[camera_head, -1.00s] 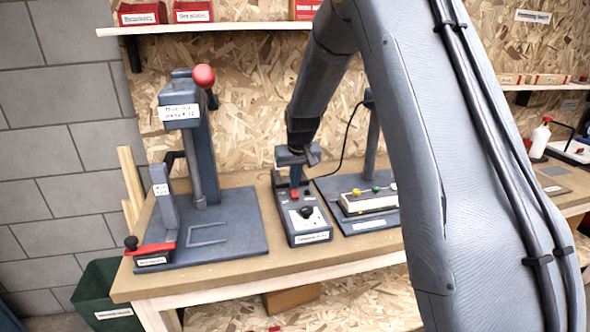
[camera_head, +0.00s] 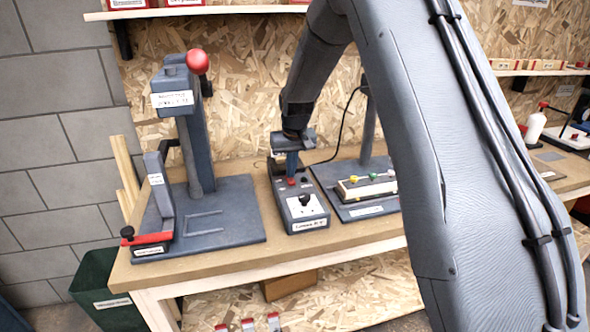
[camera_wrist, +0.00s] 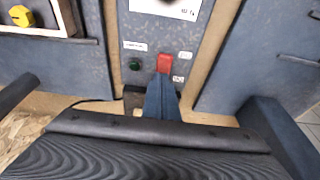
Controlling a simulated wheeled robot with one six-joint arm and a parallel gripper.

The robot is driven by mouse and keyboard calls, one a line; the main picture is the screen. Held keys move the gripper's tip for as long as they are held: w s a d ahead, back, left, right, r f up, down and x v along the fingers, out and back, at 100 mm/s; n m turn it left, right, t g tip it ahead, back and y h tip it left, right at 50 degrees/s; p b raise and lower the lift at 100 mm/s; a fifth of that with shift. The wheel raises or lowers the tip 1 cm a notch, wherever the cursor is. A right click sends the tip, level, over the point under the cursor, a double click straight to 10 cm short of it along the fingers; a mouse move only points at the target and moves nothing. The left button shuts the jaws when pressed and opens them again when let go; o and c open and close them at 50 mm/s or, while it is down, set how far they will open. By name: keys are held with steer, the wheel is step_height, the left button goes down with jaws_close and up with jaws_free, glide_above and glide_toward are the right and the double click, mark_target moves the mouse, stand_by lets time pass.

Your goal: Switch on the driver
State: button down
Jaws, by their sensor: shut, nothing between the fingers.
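The driver is a grey control box (camera_head: 307,222) on the bench, with a white dial plate and black knob (camera_head: 305,201) on top. Its red switch (camera_wrist: 164,62) shows in the wrist view, with a dark green lamp (camera_wrist: 134,65) to the left. My gripper (camera_wrist: 162,88) is shut and empty, fingers pointing at the switch's near edge. The fingertips are at or very near the switch; I cannot tell whether they touch. In the head view my gripper (camera_head: 291,176) is above the box's back end, by the red switch (camera_head: 291,182). The lamp looks unlit.
A press with a red ball handle (camera_head: 197,62) stands on a plate to the left. To the right, close by, is a stand plate (camera_head: 365,211) bearing a tray with yellow and green parts. A black cable (camera_head: 345,125) runs behind. A shelf (camera_head: 200,12) is above.

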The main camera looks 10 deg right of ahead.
mark_target(292, 182)
steer(key=shift+s+f+p, duration=0.2)
steer(key=shift+s+f, duration=0.15)
steer(key=shift+s, duration=0.25)
steer(key=shift+s+f+p, duration=0.15)
steer(key=shift+s+f, duration=0.15)
steer(key=shift+s, duration=0.25)
steer(key=p+v, duration=0.1)
steer(key=v, duration=0.1)
steer(key=w+p+v, duration=0.1)
steer(key=v, duration=0.1)
steer(key=shift+s+a+r+p, duration=0.1)
steer(key=shift+r+p, duration=0.25)
steer(key=shift+r, duration=0.2)
steer(key=b+v, duration=0.3)
steer(key=v, duration=0.7)
steer(key=shift+s+b, duration=0.25)
steer(key=shift+b, duration=0.15)
steer(key=shift+f, duration=0.15)
